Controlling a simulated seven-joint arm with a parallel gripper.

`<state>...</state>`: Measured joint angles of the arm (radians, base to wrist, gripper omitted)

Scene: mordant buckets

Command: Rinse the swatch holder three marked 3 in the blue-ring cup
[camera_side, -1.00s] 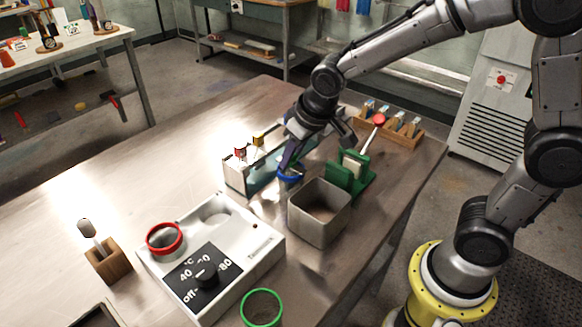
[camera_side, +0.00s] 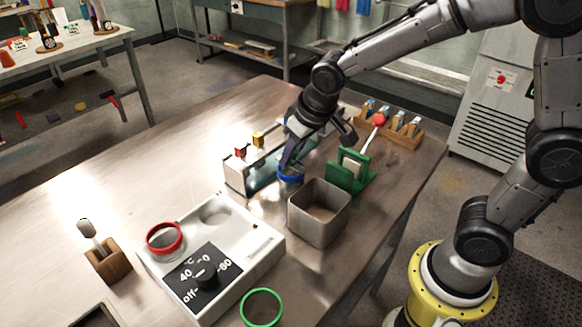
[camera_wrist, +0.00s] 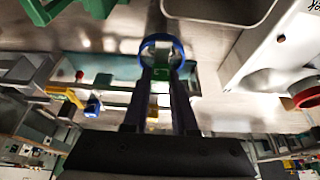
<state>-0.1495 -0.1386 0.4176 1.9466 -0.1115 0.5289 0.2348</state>
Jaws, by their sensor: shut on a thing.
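The blue-ring cup (camera_side: 291,179) stands on the metal table between the long trough and the square metal pot. Its blue rim (camera_wrist: 179,47) also shows in the wrist view, just beyond my fingertips. My gripper (camera_side: 289,162) points down over this cup, its fingertips at the rim. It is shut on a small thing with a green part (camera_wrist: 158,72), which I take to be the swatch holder. No 3 is readable, and its lower end is hidden by the fingers and cup. I cannot tell how deep it sits in the cup.
The square pot (camera_side: 319,222) is close on the right, with a green stand (camera_side: 352,178) behind it. The trough (camera_side: 236,176), with red and yellow pieces, is on the left. A white heater unit (camera_side: 226,276) with a red-ring cup (camera_side: 164,240) is in front.

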